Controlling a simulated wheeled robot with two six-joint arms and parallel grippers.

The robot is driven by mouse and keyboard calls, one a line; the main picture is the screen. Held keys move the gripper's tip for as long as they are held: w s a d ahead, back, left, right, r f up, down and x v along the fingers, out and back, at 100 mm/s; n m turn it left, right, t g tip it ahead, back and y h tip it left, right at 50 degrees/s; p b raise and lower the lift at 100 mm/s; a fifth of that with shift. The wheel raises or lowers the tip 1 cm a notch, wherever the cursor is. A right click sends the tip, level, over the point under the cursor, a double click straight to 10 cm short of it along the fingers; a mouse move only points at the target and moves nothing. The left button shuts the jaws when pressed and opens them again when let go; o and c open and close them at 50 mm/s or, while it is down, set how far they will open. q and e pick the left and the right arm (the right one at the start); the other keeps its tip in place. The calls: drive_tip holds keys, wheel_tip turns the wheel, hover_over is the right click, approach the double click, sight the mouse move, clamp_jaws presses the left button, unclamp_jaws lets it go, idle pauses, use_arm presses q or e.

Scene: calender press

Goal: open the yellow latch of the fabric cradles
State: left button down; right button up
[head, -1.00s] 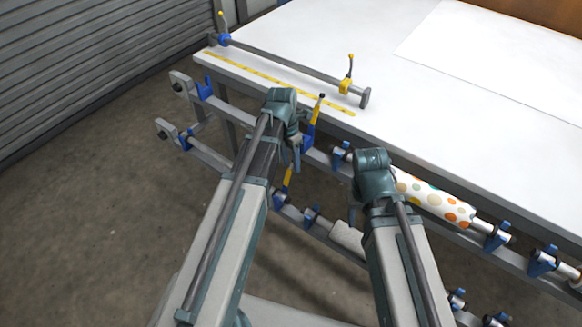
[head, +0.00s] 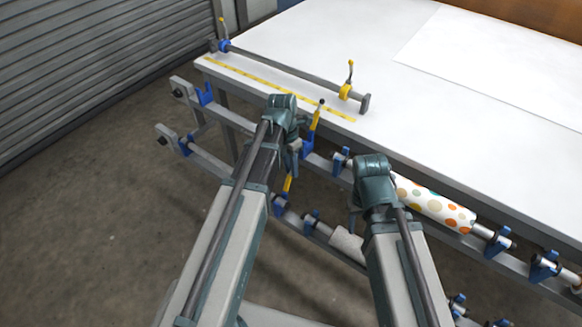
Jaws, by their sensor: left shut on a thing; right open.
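Two yellow latches show on the blue fabric cradles at the rack's near end. The upper yellow latch (head: 316,117), with a dark knob, stands up and leans slightly right by its blue cradle (head: 308,144). The lower yellow latch (head: 288,184) stands above its blue cradle (head: 280,201); its top is hidden by my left gripper. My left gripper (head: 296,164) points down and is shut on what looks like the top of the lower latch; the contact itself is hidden. My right gripper (head: 353,218) is open, mostly hidden behind its wrist, and apart from both latches.
A white table (head: 370,40) with a yellow measuring strip (head: 270,86) and a clamp bar (head: 290,67) lies behind. A dotted fabric roll (head: 432,203) rests right of my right wrist. A grey roll (head: 346,240) lies lower. Floor is clear at left.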

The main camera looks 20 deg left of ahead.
use_arm(q)
drive_tip(key=shift+s, duration=0.1)
idle(0.8)
drive_tip(key=shift+s+a+r+t, duration=0.15)
drive_tip(key=shift+s+r+t, duration=0.05)
drive_tip(key=shift+s+t, duration=0.45)
use_arm(e)
drive_tip(key=shift+r, duration=0.15)
use_arm(q)
drive_tip(key=shift+s+a+r+h, duration=0.1)
drive_tip(key=shift+s+a+h, duration=0.1)
drive_tip(key=shift+h, duration=0.1)
drive_tip(key=c, duration=0.9)
unclamp_jaws()
drive_tip(key=shift+s, duration=0.1)
drive_tip(key=shift+r+p, duration=0.15)
drive_tip(key=shift+p, duration=0.25)
use_arm(e)
drive_tip(key=shift+r, duration=0.2)
